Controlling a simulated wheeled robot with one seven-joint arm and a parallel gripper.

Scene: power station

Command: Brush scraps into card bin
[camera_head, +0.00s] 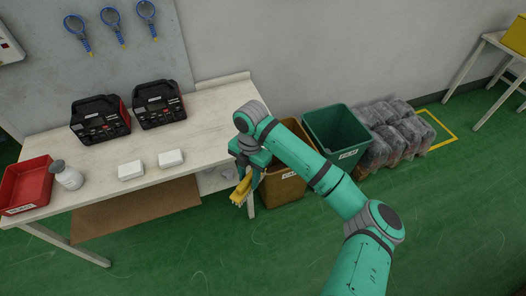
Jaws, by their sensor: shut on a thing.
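My gripper (248,178) is shut on a yellow brush (240,191), its pale bristles pointing down. It hangs by the right front end of the white table (215,105), in front of a brown bin (290,190). I cannot tell whether the brush touches anything. The brown bin has a white label too small to read, and my arm hides part of its opening. A green bin (350,155), also labelled, stands to its right. I cannot make out any scraps on the table or floor.
Two black and red devices (100,125) (158,108), two white blocks (131,171) (171,159), a white bottle (68,178) and a red tray (12,200) are on the table. Grey bagged bundles (398,140) lie right of the green bin. The front floor is clear.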

